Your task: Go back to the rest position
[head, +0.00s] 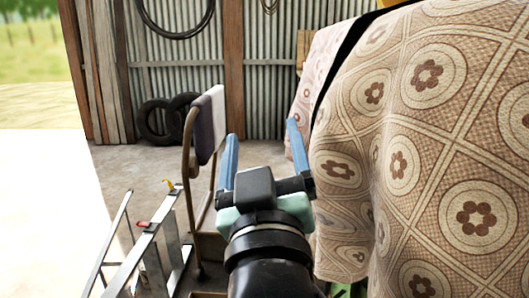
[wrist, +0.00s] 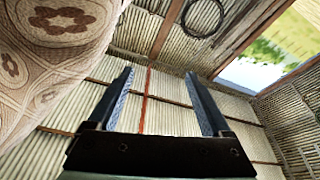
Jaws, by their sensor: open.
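My gripper (head: 262,160) is in the middle of the head view, with its two blue fingers spread wide and nothing between them. It is raised in the air, just left of a large patterned cloth cover (head: 425,150). In the wrist view my gripper (wrist: 160,100) also shows open and empty. The cloth cover (wrist: 55,60) fills the upper left there, apart from the fingers. What lies under the cloth is mostly hidden.
A metal ladder (head: 150,235) stands at the lower left. A frame with a pale cloth (head: 207,125) over it stands left of my gripper. Dark tyres (head: 165,118) lean by the corrugated wall (head: 185,75). Open concrete floor (head: 120,165) shows at left.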

